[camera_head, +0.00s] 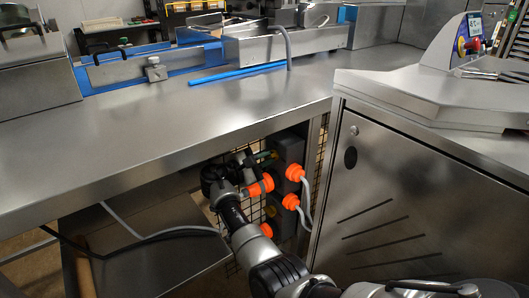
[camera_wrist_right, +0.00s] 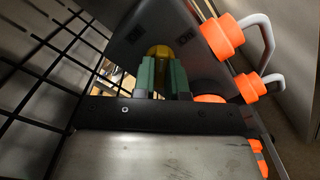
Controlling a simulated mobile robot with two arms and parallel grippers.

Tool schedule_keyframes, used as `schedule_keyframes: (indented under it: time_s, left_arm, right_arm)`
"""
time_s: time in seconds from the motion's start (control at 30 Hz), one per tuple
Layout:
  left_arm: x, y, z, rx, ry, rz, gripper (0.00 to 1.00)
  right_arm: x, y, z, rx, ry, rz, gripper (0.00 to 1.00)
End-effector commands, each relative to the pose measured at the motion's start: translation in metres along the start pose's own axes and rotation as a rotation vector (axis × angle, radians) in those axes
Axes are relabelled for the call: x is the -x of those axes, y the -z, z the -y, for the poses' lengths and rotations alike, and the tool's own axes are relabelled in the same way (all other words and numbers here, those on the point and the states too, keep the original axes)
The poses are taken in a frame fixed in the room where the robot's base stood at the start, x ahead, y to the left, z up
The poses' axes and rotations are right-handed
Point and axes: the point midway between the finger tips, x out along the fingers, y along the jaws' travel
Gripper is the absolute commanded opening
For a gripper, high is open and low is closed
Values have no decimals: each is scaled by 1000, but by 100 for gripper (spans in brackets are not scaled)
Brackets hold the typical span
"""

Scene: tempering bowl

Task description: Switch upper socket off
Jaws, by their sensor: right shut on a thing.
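A grey socket box (camera_head: 289,149) is mounted under the metal worktop, against a wire grid; it also shows in the wrist view (camera_wrist_right: 195,50). A yellow switch knob (camera_wrist_right: 159,52) sits on its face. My right gripper (camera_head: 262,157) reaches up to the upper part of the box. In the wrist view its green fingers (camera_wrist_right: 162,78) are shut on the yellow knob, one on each side. The fingers and wrist hide part of the knob and box face. The knob's exact angle cannot be told. My left gripper is not in view.
Orange plugs (camera_head: 294,172) with grey cables stick out beside my right gripper. A wire grid (camera_wrist_right: 50,75) is close on the other side. The worktop edge (camera_head: 200,152) hangs above; a metal cabinet (camera_head: 400,200) stands to the right.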

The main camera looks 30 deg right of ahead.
Motion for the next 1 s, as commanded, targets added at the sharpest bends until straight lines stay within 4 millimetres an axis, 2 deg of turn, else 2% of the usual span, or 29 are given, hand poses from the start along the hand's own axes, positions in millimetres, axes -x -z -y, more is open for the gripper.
schedule_keyframes:
  time_s: [0.03, 0.2, 0.33, 0.7, 1.0]
  left_arm:
    - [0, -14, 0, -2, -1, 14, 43]
    - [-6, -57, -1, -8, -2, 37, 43]
    - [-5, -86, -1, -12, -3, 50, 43]
    - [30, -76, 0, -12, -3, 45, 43]
    - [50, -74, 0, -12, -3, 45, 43]
  right_arm:
    - [-1, -3, -2, 30, 1, 2, 0]
    - [-1, -3, -2, 124, 0, 2, 0]
    - [-1, -2, -2, 195, 1, 2, 0]
    - [-1, -4, -3, 483, 2, 2, 0]
    - [-1, -2, -2, 734, 2, 2, 0]
